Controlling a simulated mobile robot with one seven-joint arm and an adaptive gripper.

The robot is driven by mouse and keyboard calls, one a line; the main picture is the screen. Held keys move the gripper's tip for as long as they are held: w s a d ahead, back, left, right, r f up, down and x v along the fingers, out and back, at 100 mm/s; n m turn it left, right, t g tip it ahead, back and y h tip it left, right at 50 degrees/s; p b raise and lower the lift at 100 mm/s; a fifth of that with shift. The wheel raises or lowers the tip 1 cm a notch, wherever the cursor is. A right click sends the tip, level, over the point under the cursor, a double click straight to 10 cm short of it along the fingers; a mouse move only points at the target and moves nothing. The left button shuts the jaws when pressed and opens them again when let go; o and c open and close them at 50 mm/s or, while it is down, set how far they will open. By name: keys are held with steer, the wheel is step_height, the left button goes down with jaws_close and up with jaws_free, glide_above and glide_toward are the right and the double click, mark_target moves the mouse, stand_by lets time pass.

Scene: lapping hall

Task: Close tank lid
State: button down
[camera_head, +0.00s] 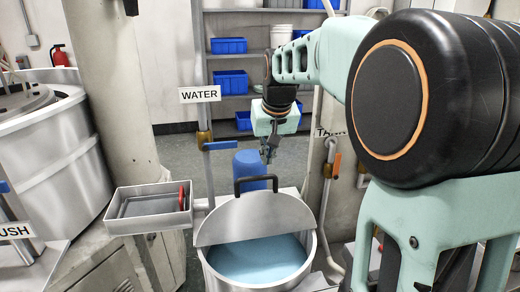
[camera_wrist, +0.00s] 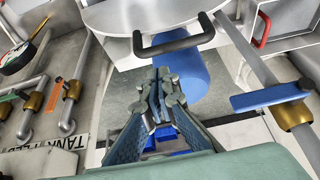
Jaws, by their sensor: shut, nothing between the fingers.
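The tank (camera_head: 313,262) is a round metal vessel at the bottom centre of the head view, with blue liquid (camera_head: 258,262) showing in its front part. Its grey lid (camera_head: 250,222) stands raised and tilted over the back part, so the tank is open. A black bar handle (camera_head: 256,180) is at the lid's upper edge. The wrist view shows the lid (camera_wrist: 120,14) and handle (camera_wrist: 174,40) at the top. My gripper (camera_head: 267,158) is shut and empty, above and just beyond the handle in the head view. Its fingertips (camera_wrist: 158,84) appear apart from the handle in the wrist view.
A blue cylinder (camera_head: 250,166) stands behind the handle. A WATER pipe with a blue lever (camera_head: 220,145) is left of the lid. A metal tray with a red-handled item (camera_head: 182,196) sits further left. An orange-handled valve pipe (camera_head: 336,165) is on the right.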

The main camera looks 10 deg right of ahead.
steer(key=x, duration=0.5)
steer(key=shift+w+a+f, duration=0.1)
steer(key=shift+w+f, duration=0.05)
steer(key=shift+f, duration=0.05)
